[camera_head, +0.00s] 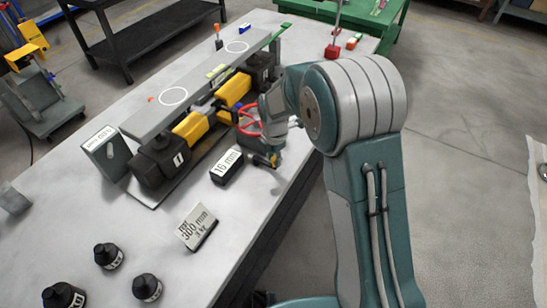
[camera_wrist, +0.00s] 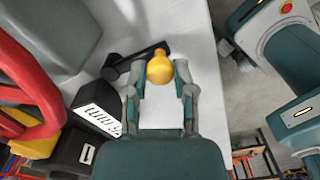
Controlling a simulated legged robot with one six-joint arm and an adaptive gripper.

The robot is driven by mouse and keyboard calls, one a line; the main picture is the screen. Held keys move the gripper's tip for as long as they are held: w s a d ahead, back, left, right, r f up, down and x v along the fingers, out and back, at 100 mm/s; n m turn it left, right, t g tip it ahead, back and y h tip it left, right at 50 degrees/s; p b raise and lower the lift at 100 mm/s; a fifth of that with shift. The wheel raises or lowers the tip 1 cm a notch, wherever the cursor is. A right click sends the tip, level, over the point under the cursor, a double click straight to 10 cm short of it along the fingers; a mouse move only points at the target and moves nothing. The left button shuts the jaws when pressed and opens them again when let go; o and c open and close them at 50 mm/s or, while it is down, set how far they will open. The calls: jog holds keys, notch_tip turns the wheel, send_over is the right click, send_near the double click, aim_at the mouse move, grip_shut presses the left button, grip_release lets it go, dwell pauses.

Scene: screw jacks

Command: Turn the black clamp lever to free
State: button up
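The black clamp lever (camera_wrist: 130,62) shows in the wrist view as a dark bar over the pale bench top. A yellow ball knob (camera_wrist: 160,70) overlaps its right end. My gripper (camera_wrist: 160,72) has its two fingers apart, one on each side of the knob, with what look like narrow gaps. Whether either finger touches the knob is hard to tell. In the head view my gripper (camera_head: 268,158) points down at the bench's right edge, beside the red handwheel (camera_head: 249,122).
The black 16 mm block (camera_head: 227,166) stands just left of my gripper; it also shows in the wrist view (camera_wrist: 97,106). The red handwheel fills the wrist view's left side (camera_wrist: 30,85). The jack's yellow and black body (camera_head: 190,127) lies behind. A 300 mm sign (camera_head: 197,227) stands nearer.

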jog(key=o, duration=0.4)
jog(key=shift+w+d+f, duration=0.1)
jog(key=shift+w, duration=0.05)
notch_tip(320, 180, up, 12)
dwell(0.3)
dwell(0.4)
jog(key=s+d+r+m+t, duration=0.3)
jog(key=s+d+r+m, duration=0.6)
jog(key=s+r+m, duration=0.25)
jog(key=s+d+m+t, duration=0.1)
jog(key=s+d+m, duration=0.1)
jog(key=s+m, duration=0.2)
jog(key=s+d+m, duration=0.1)
jog(key=s+m, duration=0.4)
jog(key=s, duration=0.1)
jog(key=s+d+m+t, duration=0.1)
jog(key=s+d+m, duration=0.1)
jog(key=s+m, duration=0.3)
jog(key=shift+d+r+t, duration=0.25)
jog(key=shift+d+t, duration=0.05)
